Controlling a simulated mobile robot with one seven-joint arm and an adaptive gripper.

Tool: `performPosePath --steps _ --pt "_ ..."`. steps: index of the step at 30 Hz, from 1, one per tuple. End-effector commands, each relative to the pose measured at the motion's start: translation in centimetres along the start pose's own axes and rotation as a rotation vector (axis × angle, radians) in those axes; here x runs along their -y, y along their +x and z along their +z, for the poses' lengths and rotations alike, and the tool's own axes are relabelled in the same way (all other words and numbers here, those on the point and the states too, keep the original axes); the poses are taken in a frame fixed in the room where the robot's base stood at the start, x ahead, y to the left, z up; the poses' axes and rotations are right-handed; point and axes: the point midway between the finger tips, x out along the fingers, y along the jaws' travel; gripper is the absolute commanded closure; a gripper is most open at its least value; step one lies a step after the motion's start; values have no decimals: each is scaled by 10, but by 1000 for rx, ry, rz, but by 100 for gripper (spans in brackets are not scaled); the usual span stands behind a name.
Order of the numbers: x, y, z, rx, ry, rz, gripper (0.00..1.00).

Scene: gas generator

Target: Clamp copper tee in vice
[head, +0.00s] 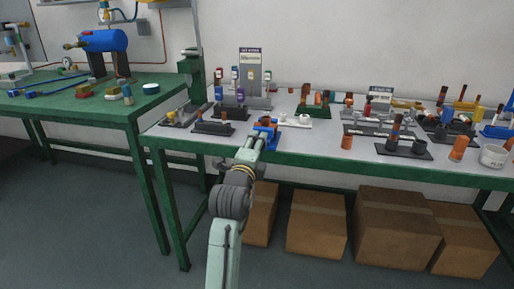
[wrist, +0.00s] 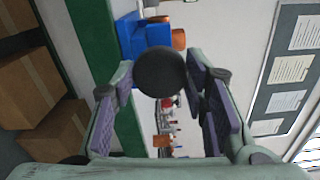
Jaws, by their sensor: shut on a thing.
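A blue vice (head: 272,127) stands near the front edge of the grey bench top, and its blue body (wrist: 150,36) shows beyond my fingers in the wrist view. A copper piece, likely the copper tee, shows at the vice in the wrist view (wrist: 179,39) and as an orange patch in the head view (head: 265,120). Its seating in the jaws is hard to tell. My gripper (head: 257,141) reaches in from the front. In the wrist view my gripper (wrist: 160,78) is shut on a dark round knob (wrist: 160,72) in front of the vice.
Racks with fittings stand left of the vice, including a dark rack (head: 213,129). A white fitting holder (head: 291,122) is just behind it. Cardboard boxes (head: 316,222) sit under the bench.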

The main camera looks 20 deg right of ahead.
Motion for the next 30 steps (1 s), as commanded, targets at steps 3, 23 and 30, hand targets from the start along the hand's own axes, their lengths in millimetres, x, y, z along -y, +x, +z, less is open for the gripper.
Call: performPosePath --steps 3,23,30 --pt "-1 0 0 1 35 -1 87" --pt "0 0 0 0 135 -1 87" --pt "0 0 0 0 134 -1 87"
